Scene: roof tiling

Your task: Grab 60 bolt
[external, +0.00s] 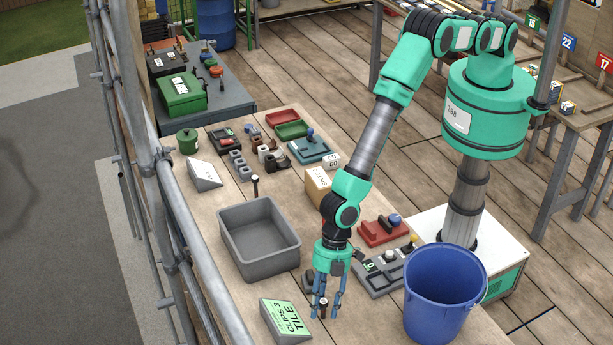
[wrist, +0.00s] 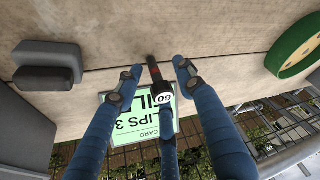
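The 60 bolt (wrist: 155,71) stands in the wrist view between my fingers, with a dark shank, a red band and a pale end marked 60. In the external view the bolt (external: 323,309) is a small dark upright piece, partly hidden by my fingers, near the front of the wooden table. My gripper (external: 326,308) points down around it, its blue fingers spread. In the wrist view my gripper (wrist: 153,72) has a fingertip on each side of the bolt with gaps between, and a third finger below. I see no finger clearly touching it.
A green "CLIPS 3 TILE" sign (external: 286,319) stands left of my gripper. A grey bin (external: 259,270) is behind it, and a blue bucket (external: 437,318) is to the right. A dark grey block (wrist: 47,77) lies nearby, and a grey fixture (external: 378,284) is close on the right.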

